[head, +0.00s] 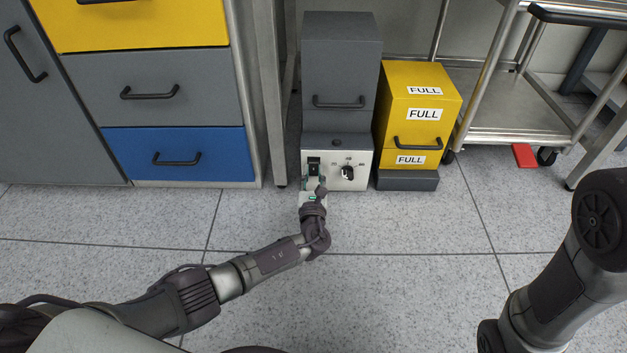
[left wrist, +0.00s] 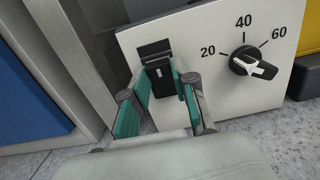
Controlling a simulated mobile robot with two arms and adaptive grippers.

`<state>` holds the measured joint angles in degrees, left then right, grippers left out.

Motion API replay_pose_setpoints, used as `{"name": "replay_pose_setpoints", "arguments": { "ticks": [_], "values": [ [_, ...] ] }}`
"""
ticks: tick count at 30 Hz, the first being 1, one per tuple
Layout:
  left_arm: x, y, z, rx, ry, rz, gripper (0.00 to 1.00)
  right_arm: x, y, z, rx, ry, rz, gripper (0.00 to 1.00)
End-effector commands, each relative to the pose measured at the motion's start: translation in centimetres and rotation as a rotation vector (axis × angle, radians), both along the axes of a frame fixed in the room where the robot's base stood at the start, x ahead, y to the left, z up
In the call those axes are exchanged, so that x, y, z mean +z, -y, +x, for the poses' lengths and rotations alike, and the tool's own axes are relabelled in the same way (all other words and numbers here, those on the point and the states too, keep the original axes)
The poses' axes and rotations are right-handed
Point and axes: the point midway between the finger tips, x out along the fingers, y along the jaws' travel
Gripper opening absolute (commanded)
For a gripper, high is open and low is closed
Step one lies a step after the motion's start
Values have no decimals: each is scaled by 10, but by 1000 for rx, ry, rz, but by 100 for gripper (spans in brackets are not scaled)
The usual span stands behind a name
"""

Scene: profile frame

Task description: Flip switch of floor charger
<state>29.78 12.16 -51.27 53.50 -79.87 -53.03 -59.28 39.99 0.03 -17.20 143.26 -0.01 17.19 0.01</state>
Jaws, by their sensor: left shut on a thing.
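The floor charger (head: 337,141) is a grey box with a white front panel (left wrist: 217,32), low on the floor. Its black switch (head: 314,163) is at the left of the panel; it also shows in the left wrist view (left wrist: 158,69). A black dial (head: 348,173) with marks 20, 40 and 60 is to its right. My left gripper (head: 315,179) is at the panel, its two teal-lined fingers (left wrist: 160,80) on either side of the switch, shut on it. The fingers hide part of the switch's edges. My right gripper is out of view; only the right arm shows.
A yellow box (head: 427,96) marked FULL stands right of the charger. A drawer cabinet (head: 192,85) is on the left. A metal cart (head: 510,118) is at the right, with a red thing (head: 524,155) by its wheel. The floor in front is clear.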

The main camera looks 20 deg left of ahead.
Motion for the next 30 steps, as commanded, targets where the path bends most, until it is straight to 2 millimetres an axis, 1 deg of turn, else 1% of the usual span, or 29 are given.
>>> {"name": "replay_pose_setpoints", "arguments": {
  "ticks": [1, 9, 20, 21, 23, 24, 25, 26, 30],
  "values": [
    [-3, 1, -1, -1, 15, 7, 0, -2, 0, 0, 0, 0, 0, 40],
    [-3, 1, -1, -1, 74, 23, 0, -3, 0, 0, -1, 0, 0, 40],
    [-3, 1, -2, -1, 80, 23, 0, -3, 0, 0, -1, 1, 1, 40],
    [-3, 1, -2, -1, 80, 23, 29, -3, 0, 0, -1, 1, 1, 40],
    [-3, 1, -2, -1, 79, 23, 39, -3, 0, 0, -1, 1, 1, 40],
    [-3, 1, -2, -1, 79, 23, 45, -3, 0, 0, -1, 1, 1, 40],
    [-3, 1, -2, -1, 79, 23, 50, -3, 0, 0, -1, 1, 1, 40],
    [-3, 1, -1, -1, 79, 23, 52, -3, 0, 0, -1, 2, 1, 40],
    [-3, 1, -1, 0, 80, 23, 52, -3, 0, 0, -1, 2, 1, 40]
  ]
}}
